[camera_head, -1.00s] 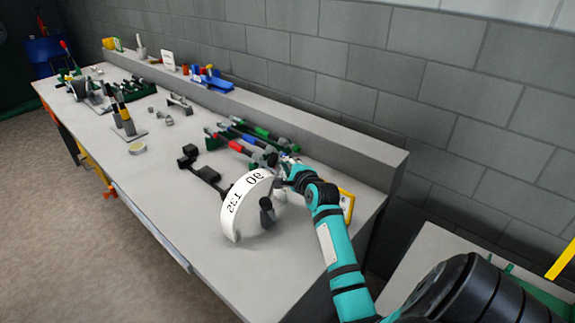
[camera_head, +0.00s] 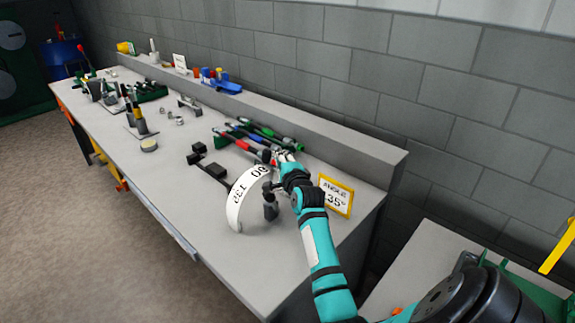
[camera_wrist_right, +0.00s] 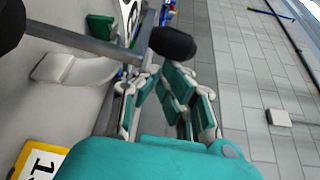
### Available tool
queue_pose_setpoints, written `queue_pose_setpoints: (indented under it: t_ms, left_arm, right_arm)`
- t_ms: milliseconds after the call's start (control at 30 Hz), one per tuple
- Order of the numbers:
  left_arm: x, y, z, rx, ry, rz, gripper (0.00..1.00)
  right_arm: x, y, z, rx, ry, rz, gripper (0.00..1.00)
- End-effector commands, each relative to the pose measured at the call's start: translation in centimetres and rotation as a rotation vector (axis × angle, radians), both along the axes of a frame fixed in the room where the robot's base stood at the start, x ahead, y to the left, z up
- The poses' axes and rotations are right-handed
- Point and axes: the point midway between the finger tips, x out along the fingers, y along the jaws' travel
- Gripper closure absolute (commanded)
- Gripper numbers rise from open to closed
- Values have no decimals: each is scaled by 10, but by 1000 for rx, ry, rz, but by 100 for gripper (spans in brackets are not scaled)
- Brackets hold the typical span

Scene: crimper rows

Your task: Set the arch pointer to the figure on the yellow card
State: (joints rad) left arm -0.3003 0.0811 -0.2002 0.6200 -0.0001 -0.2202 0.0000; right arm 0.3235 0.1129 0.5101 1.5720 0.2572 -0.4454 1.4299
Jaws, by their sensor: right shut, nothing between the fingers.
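The white arch scale (camera_head: 236,208) stands on the bench with black figures on its curved face. A dark knobbed part (camera_head: 270,208) stands at its near right side. The yellow-framed card (camera_head: 346,184) leans behind my right arm and reads "ANGLE" with "35°" visible; its left part is close to the arm. The card (camera_wrist_right: 38,160) is cut off in the wrist view. My right gripper (camera_head: 286,156) is shut and empty, just beyond the arch. In the wrist view its fingers (camera_wrist_right: 152,80) are beside a grey rod with a black knob (camera_wrist_right: 172,43); contact is unclear.
Colored-handled tools (camera_head: 250,138) lie behind the arch, close to my right gripper. A black block-ended bar (camera_head: 208,170) lies left of it. A raised ledge (camera_head: 330,145) runs along the wall. The bench front is clear.

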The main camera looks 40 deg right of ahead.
Motion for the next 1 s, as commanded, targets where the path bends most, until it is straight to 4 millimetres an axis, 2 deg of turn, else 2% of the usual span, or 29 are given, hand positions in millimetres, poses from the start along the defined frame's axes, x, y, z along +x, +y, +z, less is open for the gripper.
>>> queue_pose_setpoints:
  t_ms: [167, 367, 500, 700, 1000]
  left_arm:
    - [-8, 2, -1, 3, 12, 0, 60]
    - [-3, 1, -8, 2, 5, 0, 60]
    - [5, -1, -16, -2, -7, 1, 60]
    - [6, -2, -32, -3, -9, 1, 60]
    - [3, -2, -51, -2, -4, 1, 60]
  right_arm:
    - [1, 22, 6, -167, -14, 1, 100]
    - [-2, 50, 9, -358, -30, 0, 100]
    - [-3, 70, 7, -491, -41, 1, 100]
    - [-6, 97, 1, -671, -56, -1, 100]
    - [-8, 125, -8, -874, -75, -2, 100]
